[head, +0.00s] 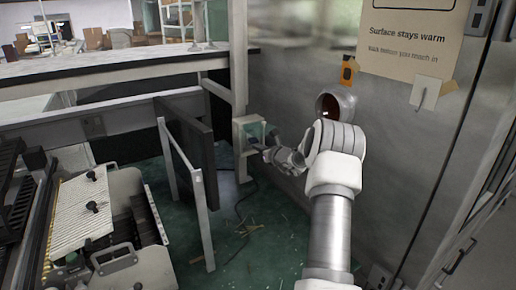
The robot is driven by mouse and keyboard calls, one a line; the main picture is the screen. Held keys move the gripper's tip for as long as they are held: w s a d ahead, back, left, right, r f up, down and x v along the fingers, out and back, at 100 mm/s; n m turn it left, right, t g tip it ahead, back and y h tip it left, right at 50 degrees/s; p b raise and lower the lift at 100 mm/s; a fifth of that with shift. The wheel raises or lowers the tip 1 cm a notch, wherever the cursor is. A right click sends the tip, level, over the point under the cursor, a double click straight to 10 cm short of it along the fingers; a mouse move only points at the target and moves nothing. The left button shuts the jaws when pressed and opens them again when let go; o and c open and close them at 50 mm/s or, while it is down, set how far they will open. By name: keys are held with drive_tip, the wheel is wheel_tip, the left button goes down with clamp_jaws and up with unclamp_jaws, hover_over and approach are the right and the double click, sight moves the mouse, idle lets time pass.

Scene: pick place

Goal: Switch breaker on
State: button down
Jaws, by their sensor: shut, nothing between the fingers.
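A small pale box (241,139) with a greenish front, which looks like the breaker box, is fixed low at the corner by the upright post. My gripper (258,148) reaches in from the right, with its fingertips at the front of the box. It is shut and holds nothing that I can see. The fingers cover part of the box front. The breaker's lever and its position are too small and hidden to make out. I cannot tell whether the fingertips touch it.
A pale frame (204,215) and dark panel stand left of the box. A machine (85,215) fills the lower left, below a long counter (110,72). The metal wall on the right bears a sign (412,40) and an orange tag (348,71). A dark cable lies on the green floor (262,250).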

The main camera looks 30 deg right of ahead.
drive_tip(key=shift+s+r, duration=0.1)
drive_tip(key=shift+r, duration=0.55)
drive_tip(key=shift+s, duration=0.1)
drive_tip(key=v, duration=1.7)
drive_tip(key=shift+r, duration=0.3)
drive_tip(key=shift+s+a, duration=0.1)
drive_tip(key=shift+a, duration=0.05)
